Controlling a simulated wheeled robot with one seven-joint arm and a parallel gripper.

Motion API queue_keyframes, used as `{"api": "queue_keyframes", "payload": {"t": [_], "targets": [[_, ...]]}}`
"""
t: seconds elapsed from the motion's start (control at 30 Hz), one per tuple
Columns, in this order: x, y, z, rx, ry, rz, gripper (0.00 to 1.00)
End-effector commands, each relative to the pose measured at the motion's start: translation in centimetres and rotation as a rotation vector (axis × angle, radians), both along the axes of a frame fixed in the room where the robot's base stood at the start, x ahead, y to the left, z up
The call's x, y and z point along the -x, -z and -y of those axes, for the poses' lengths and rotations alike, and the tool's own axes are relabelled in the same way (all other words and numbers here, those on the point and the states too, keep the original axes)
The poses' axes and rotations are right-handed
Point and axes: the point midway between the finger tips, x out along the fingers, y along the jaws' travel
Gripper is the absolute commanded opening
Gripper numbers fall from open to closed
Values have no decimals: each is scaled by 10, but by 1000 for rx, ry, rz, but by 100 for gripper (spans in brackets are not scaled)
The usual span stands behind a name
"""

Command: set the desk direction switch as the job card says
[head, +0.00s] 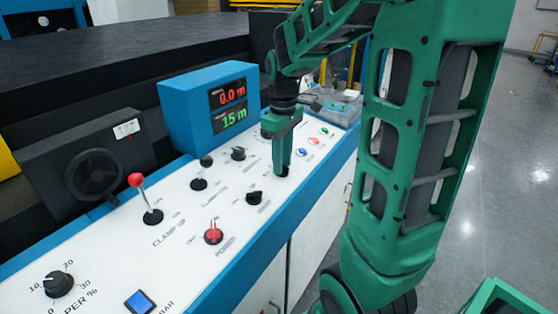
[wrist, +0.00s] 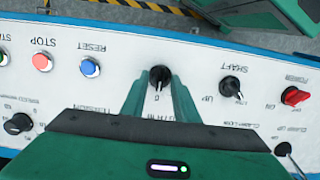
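My gripper (head: 283,165) points down at the desk panel, over a black rotary knob. In the wrist view its two green fingers (wrist: 160,84) stand on either side of this black knob (wrist: 159,76), close to its sides. I cannot tell whether they press on it. The knob has a pale pointer mark toward the picture's bottom. Its label is partly hidden by my gripper, so I cannot read it in full or confirm it is the direction switch. I cannot make out a readable job card.
The white desk (head: 185,225) carries a black shaft knob (wrist: 232,87), a red power switch (head: 213,233) and a red-balled lever (head: 136,181). Blue (wrist: 90,67) and red (wrist: 42,62) buttons sit beside the knob. A blue display box (head: 185,105) reads 0.0 m and 15 m.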

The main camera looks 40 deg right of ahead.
Motion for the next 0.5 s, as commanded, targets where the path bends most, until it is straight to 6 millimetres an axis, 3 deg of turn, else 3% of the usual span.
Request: {"api": "queue_keyframes", "payload": {"t": [0.17, 0.3, 0.5], "targets": [[0, 0, 0, 0, 0, 0, 27], [0, 0, 0, 0, 1, 0, 0], [0, 0, 0, -1, 2, -1, 0]]}}
